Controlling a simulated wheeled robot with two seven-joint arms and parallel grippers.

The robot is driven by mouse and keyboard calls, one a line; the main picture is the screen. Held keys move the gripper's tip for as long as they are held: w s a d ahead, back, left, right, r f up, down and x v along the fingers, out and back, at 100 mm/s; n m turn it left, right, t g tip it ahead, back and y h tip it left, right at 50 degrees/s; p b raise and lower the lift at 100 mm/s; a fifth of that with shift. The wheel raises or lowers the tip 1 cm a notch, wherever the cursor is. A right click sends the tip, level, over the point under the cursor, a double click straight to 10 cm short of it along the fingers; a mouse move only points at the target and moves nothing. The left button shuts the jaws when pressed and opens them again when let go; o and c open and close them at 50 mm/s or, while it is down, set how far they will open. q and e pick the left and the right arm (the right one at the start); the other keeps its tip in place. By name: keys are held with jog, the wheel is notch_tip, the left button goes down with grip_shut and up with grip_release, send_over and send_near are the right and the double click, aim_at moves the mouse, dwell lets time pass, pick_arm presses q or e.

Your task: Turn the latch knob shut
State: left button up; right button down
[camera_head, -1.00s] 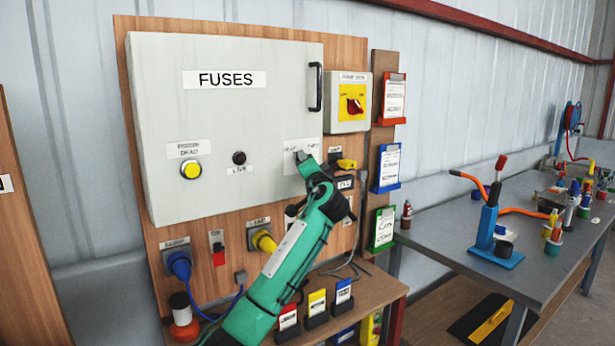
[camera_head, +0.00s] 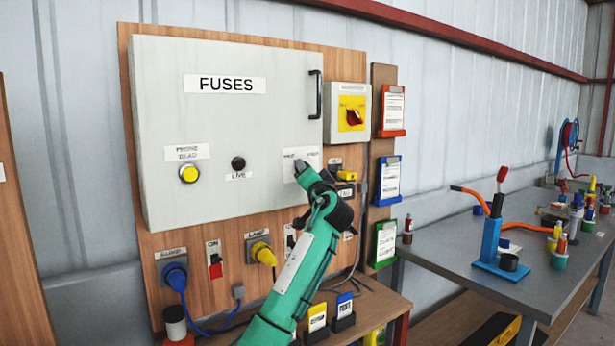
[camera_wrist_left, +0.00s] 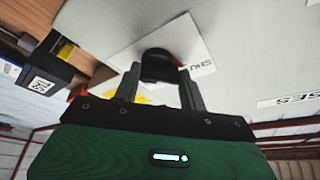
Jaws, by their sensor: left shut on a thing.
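A grey-white fuse cabinet (camera_head: 225,120) marked FUSES hangs on a wooden board, its door closed flat. The black latch knob (camera_wrist_left: 158,65) sits low on the right of its door, over a white label plate (camera_wrist_left: 190,45) on which SHUT can be read in the left wrist view. My left gripper (camera_head: 299,164) is at the knob, and in the left wrist view its fingers (camera_wrist_left: 160,88) stand on either side of it, shut on it. The gripper hides the knob in the head view, and I cannot tell its exact angle. My right gripper is out of view.
A black door handle (camera_head: 316,94) is above the knob. A yellow switch box with a red knob (camera_head: 352,117) is to the right. Plugs, including a blue one (camera_head: 176,275), sit below the cabinet. A grey bench (camera_head: 455,250) with tools stands at the right.

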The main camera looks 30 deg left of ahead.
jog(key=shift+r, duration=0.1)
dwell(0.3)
pick_arm(q)
jog(key=o, duration=1)
jog(key=shift+f, duration=0.1)
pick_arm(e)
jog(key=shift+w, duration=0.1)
pick_arm(q)
jog(key=b+v, duration=0.2)
jog(key=v, duration=1.1)
jog(key=shift+s+d, duration=0.15)
jog(key=shift+d, duration=0.2)
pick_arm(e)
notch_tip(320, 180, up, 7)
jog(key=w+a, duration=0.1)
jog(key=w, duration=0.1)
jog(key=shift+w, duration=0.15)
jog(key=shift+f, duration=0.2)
